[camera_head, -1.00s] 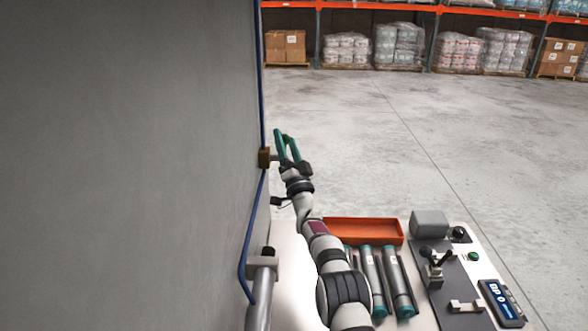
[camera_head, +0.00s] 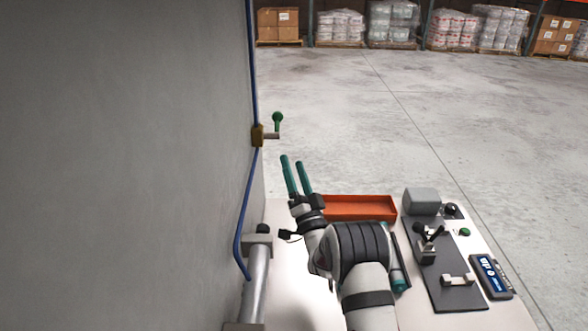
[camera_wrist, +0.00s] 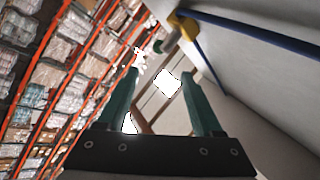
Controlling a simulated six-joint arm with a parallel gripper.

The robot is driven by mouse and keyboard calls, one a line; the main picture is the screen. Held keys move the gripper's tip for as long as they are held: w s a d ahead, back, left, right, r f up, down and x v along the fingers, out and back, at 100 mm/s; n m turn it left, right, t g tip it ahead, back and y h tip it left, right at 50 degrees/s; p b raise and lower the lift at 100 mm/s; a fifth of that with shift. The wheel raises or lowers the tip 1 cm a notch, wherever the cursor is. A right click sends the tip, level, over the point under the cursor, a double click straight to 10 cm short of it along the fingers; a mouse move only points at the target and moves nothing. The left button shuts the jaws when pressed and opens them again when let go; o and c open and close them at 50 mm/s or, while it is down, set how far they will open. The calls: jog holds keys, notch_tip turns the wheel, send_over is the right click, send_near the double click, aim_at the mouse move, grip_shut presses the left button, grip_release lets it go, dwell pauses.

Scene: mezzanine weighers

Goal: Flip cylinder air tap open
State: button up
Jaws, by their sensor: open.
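The air tap is a small brass body (camera_head: 257,136) on a blue hose along the grey wall. A grey stem sticks out to its right, and a green-knobbed lever (camera_head: 277,118) points up from the stem's end. In the wrist view the brass body (camera_wrist: 183,27) and green knob (camera_wrist: 158,46) show beyond the fingertips, near the top middle. My gripper (camera_head: 292,160) is open and empty, its two green fingers apart. It is below and slightly right of the tap in the head view, not touching it; the wrist view (camera_wrist: 160,73) shows the gap too.
The grey wall (camera_head: 120,150) closes the left side. A silver cylinder (camera_head: 257,280) lies along it, lower down. A white table below carries an orange tray (camera_head: 360,208), a grey block (camera_head: 421,201) and a dark lever panel (camera_head: 445,270). Open floor lies beyond.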

aim_at(279, 120)
jog(key=shift+r, duration=0.1)
jog(key=shift+c, duration=0.8)
jog(key=r+h, duration=0.1)
jog(key=r+n+g+h, duration=0.1)
jog(key=r, duration=0.1)
jog(key=r+n, duration=0.1)
jog(key=shift+w+a+r+h, duration=0.2)
jog(key=shift+w+r+h, duration=0.2)
jog(key=shift+c, duration=0.5)
notch_tip(279, 120, up, 3)
jog(key=s+a+n+g+h, duration=0.1)
jog(key=s+n+g, duration=0.25)
jog(key=n, duration=0.25)
jog(key=shift+g+h, duration=0.25)
jog(key=shift+h, duration=0.05)
jog(key=w+a, duration=0.1)
jog(key=w, duration=0.4)
jog(key=w+a, duration=0.1)
jog(key=w, duration=0.4)
jog(key=w+a, duration=0.1)
jog(key=w, duration=0.4)
jog(key=shift+w+a+f, duration=0.1)
jog(key=shift+w+f, duration=0.15)
jog(key=shift+w, duration=0.15)
grip_shut()
